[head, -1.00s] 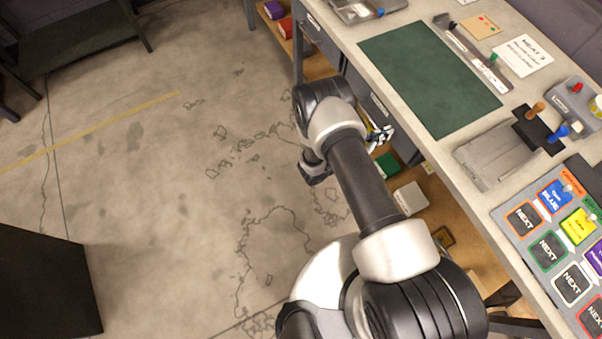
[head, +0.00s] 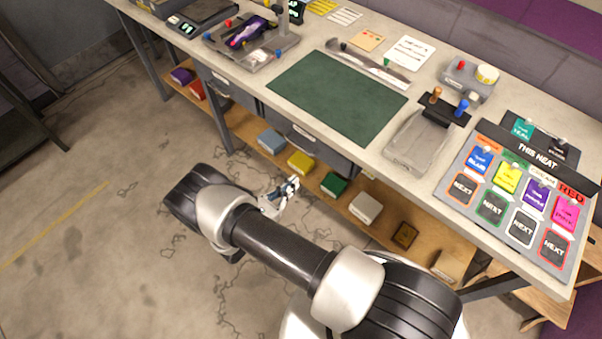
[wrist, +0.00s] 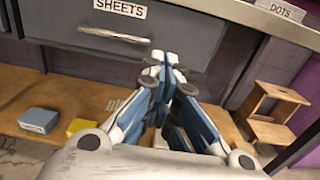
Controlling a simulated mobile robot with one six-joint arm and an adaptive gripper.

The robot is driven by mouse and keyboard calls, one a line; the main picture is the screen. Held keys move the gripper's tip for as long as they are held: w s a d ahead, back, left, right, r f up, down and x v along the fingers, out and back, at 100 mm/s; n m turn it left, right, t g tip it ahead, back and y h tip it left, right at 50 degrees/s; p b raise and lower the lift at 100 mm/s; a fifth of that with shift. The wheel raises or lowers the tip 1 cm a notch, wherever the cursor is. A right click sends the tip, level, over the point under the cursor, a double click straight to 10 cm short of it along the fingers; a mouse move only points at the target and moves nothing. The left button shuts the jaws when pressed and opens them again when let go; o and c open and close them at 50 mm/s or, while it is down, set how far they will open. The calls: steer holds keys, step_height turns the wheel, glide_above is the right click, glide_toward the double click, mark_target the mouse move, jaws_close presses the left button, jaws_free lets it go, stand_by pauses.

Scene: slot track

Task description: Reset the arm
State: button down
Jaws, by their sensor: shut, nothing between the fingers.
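My gripper (head: 291,187) is off the front edge of the workbench (head: 318,57), lower than its top, in front of the shelf with coloured boxes. In the wrist view my gripper (wrist: 163,68) is shut with its fingertips together and nothing between them. Behind the fingertips is the grey drawer front (wrist: 75,45) labelled "SHEETS". My arm reaches from the lower right to the left in the head view and is bent back toward the bench.
The lower shelf (head: 327,195) holds a blue box (head: 271,141), a yellow box (head: 300,162), a green box (head: 333,184) and others. A green mat (head: 338,95) and a card board (head: 519,201) lie on the bench. A step stool (wrist: 272,108) stands right. The floor at left is clear.

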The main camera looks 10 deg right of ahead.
steer(key=s+d+r+m+g+y, duration=0.1)
steer(key=d+r+m+g, duration=0.1)
steer(key=r+m+g, duration=0.45)
steer(key=s+d+r+m+g+y, duration=0.1)
steer(key=s+d+r+m, duration=0.15)
steer(key=r, duration=0.75)
steer(key=s+d+r+m+g+y, duration=0.1)
steer(key=d+r+m+g, duration=0.1)
steer(key=r+m+g, duration=0.45)
steer(key=s+a+r+m+t+y, duration=0.1)
steer(key=s+r+m+t+y, duration=0.7)
steer(key=s+r, duration=0.9)
steer(key=shift+m+y, duration=0.85)
steer(key=shift+y, duration=0.95)
